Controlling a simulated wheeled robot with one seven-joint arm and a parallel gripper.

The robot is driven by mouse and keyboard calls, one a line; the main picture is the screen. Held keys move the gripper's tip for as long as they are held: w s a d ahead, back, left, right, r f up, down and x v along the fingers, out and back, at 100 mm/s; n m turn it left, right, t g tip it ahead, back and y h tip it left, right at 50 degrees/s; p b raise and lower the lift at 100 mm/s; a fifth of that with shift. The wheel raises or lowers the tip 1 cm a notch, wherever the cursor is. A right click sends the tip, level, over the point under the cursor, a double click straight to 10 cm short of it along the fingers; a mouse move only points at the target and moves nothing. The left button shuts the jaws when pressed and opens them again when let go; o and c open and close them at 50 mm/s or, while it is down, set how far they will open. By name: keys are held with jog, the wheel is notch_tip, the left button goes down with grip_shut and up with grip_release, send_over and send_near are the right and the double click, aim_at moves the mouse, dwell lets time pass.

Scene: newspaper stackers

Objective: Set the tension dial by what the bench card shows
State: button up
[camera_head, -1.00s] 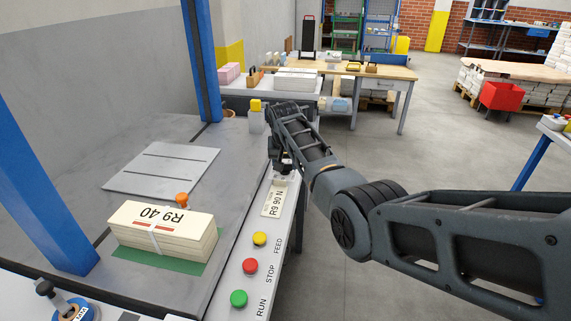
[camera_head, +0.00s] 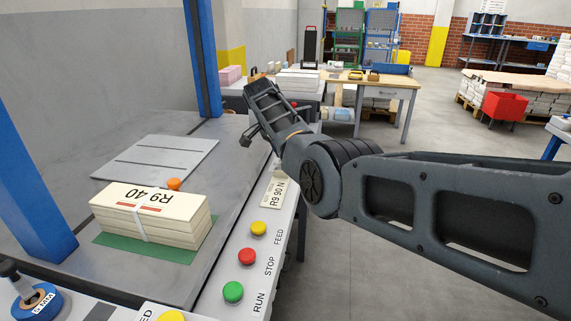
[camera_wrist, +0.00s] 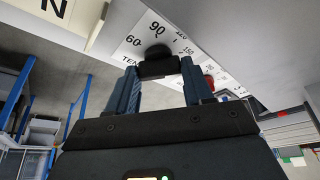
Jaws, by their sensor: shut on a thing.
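The bench card (camera_head: 275,193), printed "R9 90 N", lies on the light control panel; its "N" corner shows in the wrist view (camera_wrist: 65,12). In the wrist view the tension dial's white scale (camera_wrist: 133,58) carries 60, 90, 120 and 150. My gripper (camera_wrist: 160,72) is shut on the dial's dark knob (camera_wrist: 155,54), one finger on each side. Where the knob's pointer stands cannot be told. In the head view my arm hides the dial and the fingertips.
A strapped paper bundle (camera_head: 150,215) marked "R9 40" lies on a green mat left of the panel. Yellow, red (camera_head: 247,256) and green buttons line the panel nearer me. A red emergency-type button (camera_wrist: 209,81) is close beside the dial. Blue posts (camera_head: 203,60) rise at left.

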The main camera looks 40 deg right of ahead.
jog(key=shift+m+b, duration=0.6)
jog(key=shift+r+g, duration=0.1)
jog(key=shift+g, duration=0.2)
jog(key=o, duration=1)
jog(key=shift+o, duration=0.2)
jog(key=v, duration=0.7)
jog(key=shift+r, duration=0.35)
jog(key=shift+a, duration=0.1)
